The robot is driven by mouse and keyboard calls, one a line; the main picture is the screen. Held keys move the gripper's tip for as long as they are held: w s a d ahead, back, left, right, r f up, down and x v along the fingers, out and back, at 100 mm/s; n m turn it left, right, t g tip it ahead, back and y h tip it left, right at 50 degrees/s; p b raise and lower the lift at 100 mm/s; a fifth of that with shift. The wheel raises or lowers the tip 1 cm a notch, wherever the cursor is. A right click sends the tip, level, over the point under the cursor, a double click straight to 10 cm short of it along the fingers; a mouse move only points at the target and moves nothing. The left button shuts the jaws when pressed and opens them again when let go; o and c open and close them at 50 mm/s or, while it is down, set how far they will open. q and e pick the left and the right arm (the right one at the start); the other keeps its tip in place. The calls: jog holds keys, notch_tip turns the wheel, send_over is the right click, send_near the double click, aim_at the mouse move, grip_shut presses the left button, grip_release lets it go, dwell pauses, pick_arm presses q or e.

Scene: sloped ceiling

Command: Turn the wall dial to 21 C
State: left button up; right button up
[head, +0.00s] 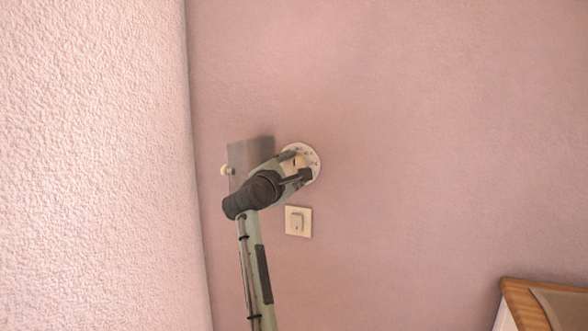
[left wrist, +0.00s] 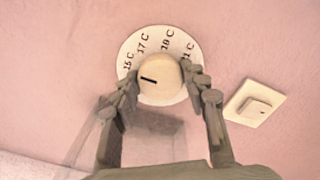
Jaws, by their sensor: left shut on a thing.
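The wall dial has a round white plate (head: 316,164) on the pink wall, and the plate (left wrist: 126,47) also shows in the left wrist view. Its labels read 15 C, 17 C, 19 C and, partly covered by a finger, 21 C. The cream knob (left wrist: 160,88) in its middle has a dark pointer mark that points left, a little below the 15 C label. My left gripper (head: 297,168) is at the dial, with one finger on each side of the knob in the left wrist view (left wrist: 161,82), shut on it. My right gripper is not in view.
A cream light switch (head: 298,221) is just below the dial; it also shows in the left wrist view (left wrist: 255,103). A grey patch (head: 248,158), shadow or panel, is left of the dial. A wall corner stands further left. Wooden furniture (head: 527,303) is at lower right.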

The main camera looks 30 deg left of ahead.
pick_arm(q)
jog(key=shift+m, duration=0.4)
jog(key=shift+c, duration=0.5)
jog(key=m, duration=0.4)
jog(key=shift+f+m, duration=0.1)
jog(key=shift+m, duration=0.2)
jog(key=m, duration=0.6)
jog(key=shift+m, duration=0.3)
jog(key=m, duration=1.1)
jog(key=shift+m, duration=0.3)
jog(key=o, duration=1.2)
jog(key=shift+c, duration=0.2)
jog(key=v, duration=1.2)
